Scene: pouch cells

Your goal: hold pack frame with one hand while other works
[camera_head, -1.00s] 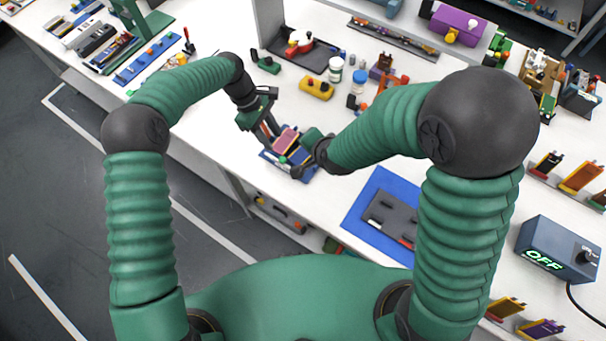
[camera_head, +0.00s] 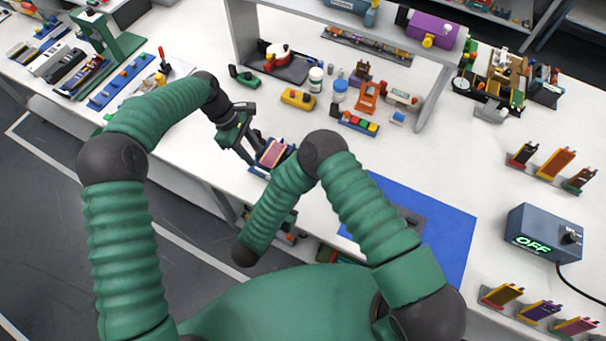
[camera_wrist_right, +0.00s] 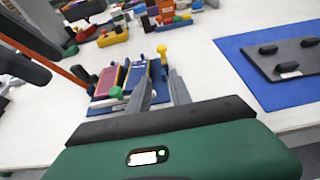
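The pack frame is a small blue tray (camera_wrist_right: 156,84) at the table's front edge, holding a pink-purple cell (camera_wrist_right: 106,82) and a blue cell (camera_wrist_right: 134,76), with yellow and green knobs. In the head view the pink cell (camera_head: 271,153) shows just left of my right arm, which hides part of the tray. My left gripper (camera_head: 251,156) is at the frame's left side; whether its fingers close on it is unclear. My right gripper (camera_wrist_right: 157,68) has its fingers apart, empty, pointing at the frame's near right end; my arm hides it in the head view.
A blue mat (camera_head: 455,225) with a dark grey tray (camera_wrist_right: 290,58) lies to the right. A control box reading OFF (camera_head: 545,233) stands further right. Behind the frame are a yellow block (camera_head: 298,98), bottles (camera_head: 340,91) and a shelf post. White table is bare between.

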